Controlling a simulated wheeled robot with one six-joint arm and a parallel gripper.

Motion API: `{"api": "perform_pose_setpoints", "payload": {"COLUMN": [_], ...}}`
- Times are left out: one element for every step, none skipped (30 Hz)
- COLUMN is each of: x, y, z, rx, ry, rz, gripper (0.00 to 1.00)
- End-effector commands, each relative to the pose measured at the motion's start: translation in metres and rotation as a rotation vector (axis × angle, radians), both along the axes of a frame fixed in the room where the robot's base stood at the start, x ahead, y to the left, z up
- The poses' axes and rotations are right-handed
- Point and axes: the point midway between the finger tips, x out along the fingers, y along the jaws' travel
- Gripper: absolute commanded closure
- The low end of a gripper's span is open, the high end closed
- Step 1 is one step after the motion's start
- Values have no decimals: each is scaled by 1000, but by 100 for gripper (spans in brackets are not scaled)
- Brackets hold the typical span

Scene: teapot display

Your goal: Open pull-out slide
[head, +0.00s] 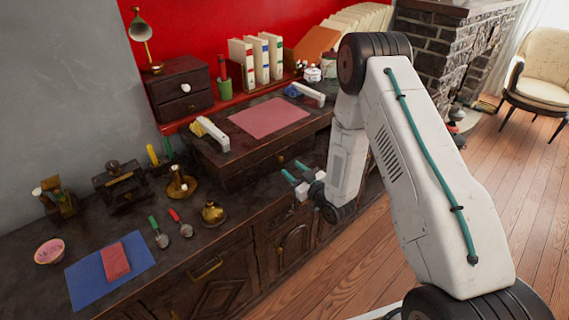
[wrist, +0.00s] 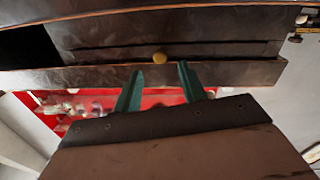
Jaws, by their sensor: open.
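The pull-out slide (head: 260,168) is a dark wooden front in the low box on the cabinet top, with a small round knob (head: 281,160). It looks shut against the box. In the wrist view the slide front (wrist: 220,50) fills the upper part, and its brass-coloured knob (wrist: 159,57) shows just beyond my fingertips, roughly midway between them. My gripper (head: 296,170) has teal fingers, is open and empty, and sits in front of the box. The wrist view shows both fingers of my gripper (wrist: 160,69) apart; contact with the knob cannot be told.
A small drawer chest (head: 181,88) stands behind left. A blue mat (head: 108,270), a bowl (head: 49,251) and several small tools lie on the cabinet top.

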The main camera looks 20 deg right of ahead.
Motion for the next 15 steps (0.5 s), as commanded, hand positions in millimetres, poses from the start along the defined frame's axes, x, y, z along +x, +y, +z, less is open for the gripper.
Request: {"api": "perform_pose_setpoints", "payload": {"x": [9,14,20,24,28,33,37,40,43,45,47,49,49,50,50], "y": [5,7,9,10,12,14,15,17,18,19,19,20,20,20,20], "z": [1,0,1,1,1,1,1,1,0,0,0,0,0,0,0], "rx": [-1,-2,-1,-1,0,0,0,-2,-2,-2,-1,-1,-1,-1,-1], "ry": [-3,-3,-3,-2,-2,-2,-2,-1,-2,-1,0,0,0,0,0], "rz": [3,3,2,1,1,2,2,2,1,1,1,0,0,0,0], "gripper": [59,59,59,59,59,59,59,59,59,59,59,59,59,59,59]}}
